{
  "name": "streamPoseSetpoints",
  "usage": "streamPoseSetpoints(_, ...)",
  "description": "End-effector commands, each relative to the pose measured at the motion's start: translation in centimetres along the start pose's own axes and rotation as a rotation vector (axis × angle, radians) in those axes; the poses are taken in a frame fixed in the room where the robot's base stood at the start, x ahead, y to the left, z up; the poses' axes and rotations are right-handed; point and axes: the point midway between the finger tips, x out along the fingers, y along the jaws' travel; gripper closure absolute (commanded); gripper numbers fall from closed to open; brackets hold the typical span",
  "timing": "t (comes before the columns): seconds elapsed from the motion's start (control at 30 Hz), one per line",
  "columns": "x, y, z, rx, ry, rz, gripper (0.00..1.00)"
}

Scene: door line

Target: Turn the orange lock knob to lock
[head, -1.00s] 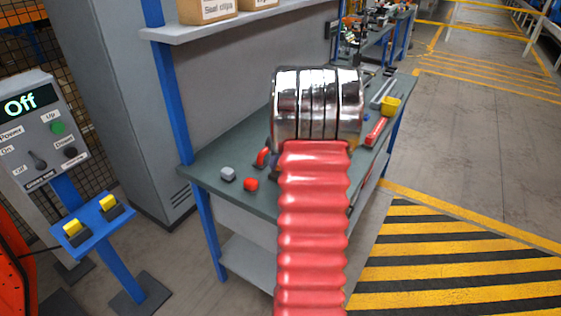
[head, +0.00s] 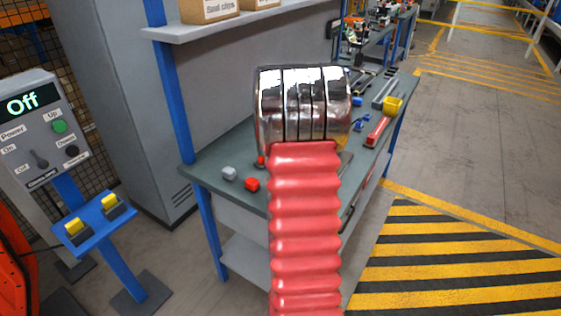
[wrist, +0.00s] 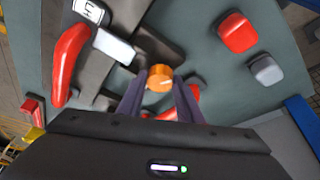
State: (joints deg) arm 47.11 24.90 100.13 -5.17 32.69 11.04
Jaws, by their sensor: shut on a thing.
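The orange lock knob (wrist: 160,78) shows in the wrist view, round, with a pale mark on its face. My gripper (wrist: 160,90) has its two dark fingers on either side of the knob and is shut on it. In the head view my red ribbed arm and its shiny metal end hide the knob and the fingers. Which way the knob is turned relative to lock I cannot tell.
A red block (wrist: 238,33) and a grey block (wrist: 266,70) lie on the green workbench (head: 210,172). A red handle (wrist: 70,62) stands left of the knob. A control panel (head: 40,130) reading "Off" stands at left. Striped floor (head: 440,260) lies right.

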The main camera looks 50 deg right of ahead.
Motion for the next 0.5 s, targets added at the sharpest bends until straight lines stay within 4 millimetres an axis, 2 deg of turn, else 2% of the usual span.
streamPoseSetpoints(0.5, 0.01, -0.14, 0.10, 0.067, -0.003, 0.027, 0.90)
